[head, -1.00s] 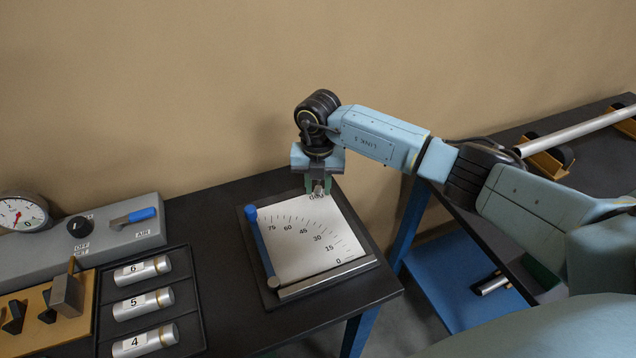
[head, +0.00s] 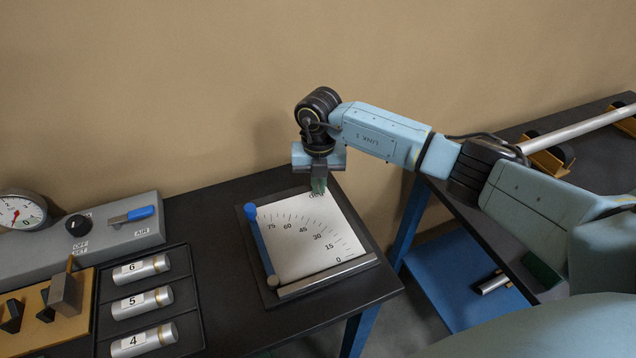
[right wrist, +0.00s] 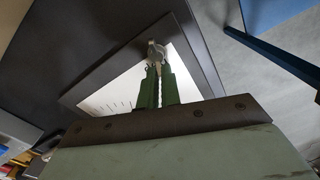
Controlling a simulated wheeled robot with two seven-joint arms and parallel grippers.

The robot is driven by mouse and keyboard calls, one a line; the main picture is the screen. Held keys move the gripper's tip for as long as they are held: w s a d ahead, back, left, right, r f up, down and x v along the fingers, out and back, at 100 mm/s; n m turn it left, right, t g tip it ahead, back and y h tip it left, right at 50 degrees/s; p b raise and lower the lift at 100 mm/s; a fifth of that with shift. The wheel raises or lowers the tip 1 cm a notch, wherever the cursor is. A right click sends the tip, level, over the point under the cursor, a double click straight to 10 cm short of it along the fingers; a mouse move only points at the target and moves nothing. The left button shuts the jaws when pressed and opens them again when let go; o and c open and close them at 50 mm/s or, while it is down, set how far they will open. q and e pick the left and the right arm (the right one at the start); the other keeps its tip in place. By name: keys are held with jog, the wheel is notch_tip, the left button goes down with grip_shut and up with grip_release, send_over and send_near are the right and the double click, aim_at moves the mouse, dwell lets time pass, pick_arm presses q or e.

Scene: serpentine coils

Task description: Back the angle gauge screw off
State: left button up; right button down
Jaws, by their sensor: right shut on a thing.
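The angle gauge is a white plate (head: 290,256) with a printed degree scale on a dark base on the table. A blue arm (head: 259,240) lies along its left edge and a grey bar (head: 325,277) along its front edge. My right gripper (head: 319,188) points down at the plate's far corner. It is shut on the small metallic screw (right wrist: 157,50), which shows at the fingertips in the right wrist view. In the head view the fingers hide the screw. My left gripper is in no view.
Left of the gauge, a black tray (head: 195,300) holds numbered metal cylinders. Behind it stands a grey panel (head: 60,250) with a dial, knob and blue lever (head: 141,214). A second table with a metal rod (head: 575,132) stands at the right. The wall is close behind.

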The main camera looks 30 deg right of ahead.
jog(key=n+b, duration=0.1)
jog(key=n, duration=0.1)
jog(key=d+n+b, duration=0.1)
jog(key=n, duration=0.2)
jog(key=shift+f, duration=0.1)
jog(key=n+b, duration=0.1)
jog(key=n, duration=0.1)
jog(key=n+b, duration=0.2)
jog(key=n, duration=0.1)
jog(key=shift+d+n, duration=0.3)
jog(key=shift+d, duration=0.05)
jog(key=n+b, duration=0.2)
jog(key=n, duration=0.1)
jog(key=n+b, duration=0.1)
jog(key=n, duration=0.1)
jog(key=shift+w+d+f, duration=0.1)
jog(key=shift+w+d, duration=0.1)
jog(key=shift+d, duration=0.1)
jog(key=shift+w+n+b, duration=0.15)
jog(key=shift+n+b, duration=0.35)
jog(key=shift+n, duration=0.7)
jog(key=shift+w+n+b, duration=0.15)
jog(key=shift+n+b, duration=0.35)
jog(key=shift+n, duration=0.7)
jog(key=c, duration=1.6)
grip_release()
jog(key=shift+w+d, duration=0.1)
jog(key=shift+r, duration=0.2)
